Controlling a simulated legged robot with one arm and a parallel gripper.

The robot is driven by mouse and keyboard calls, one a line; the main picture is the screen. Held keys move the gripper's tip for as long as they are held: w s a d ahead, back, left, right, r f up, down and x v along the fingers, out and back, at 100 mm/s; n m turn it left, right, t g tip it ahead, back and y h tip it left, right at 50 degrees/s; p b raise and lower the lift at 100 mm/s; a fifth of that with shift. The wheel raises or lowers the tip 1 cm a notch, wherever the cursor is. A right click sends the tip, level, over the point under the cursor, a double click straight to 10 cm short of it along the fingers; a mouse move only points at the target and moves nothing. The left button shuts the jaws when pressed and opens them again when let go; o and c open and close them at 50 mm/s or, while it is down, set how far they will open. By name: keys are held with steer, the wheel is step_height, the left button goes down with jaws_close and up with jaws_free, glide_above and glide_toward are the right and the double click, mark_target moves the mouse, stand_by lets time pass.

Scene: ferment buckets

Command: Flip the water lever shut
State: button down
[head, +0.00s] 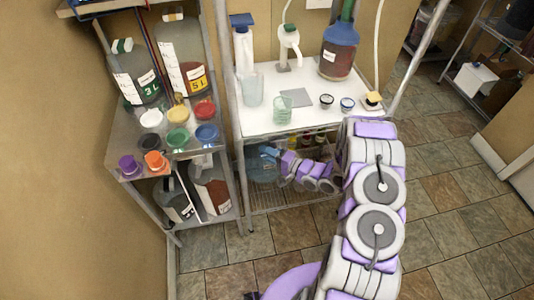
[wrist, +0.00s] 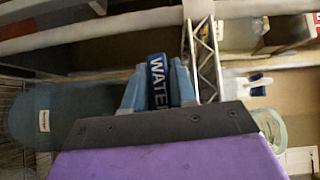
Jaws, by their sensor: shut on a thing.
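The water lever (wrist: 157,82) is a dark blue handle with white "WATE" lettering showing in the wrist view. It stands upright between the two light blue fingers of my gripper (wrist: 158,88). The fingers are closed on the lever from both sides. The lower end of the lever is hidden behind the gripper body. In the head view, my gripper (head: 270,153) reaches under the white table at its left side, and the lever cannot be made out there.
A blue translucent container (head: 262,170) sits on the shelf below the white table (head: 300,95). Jars and cups stand on the tabletop. A rack with big bottles (head: 182,50) and colored lids is on the left. Tiled floor (head: 440,225) is free on the right.

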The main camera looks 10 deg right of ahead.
steer(key=shift+s+m+p, duration=0.1)
steer(key=shift+m+p, duration=0.2)
steer(key=shift+p, duration=0.65)
steer(key=c, duration=1.3)
jaws_free()
steer(key=o, duration=0.3)
steer(key=shift+r, duration=0.1)
steer(key=shift+f+b, duration=0.25)
steer(key=shift+b, duration=0.8)
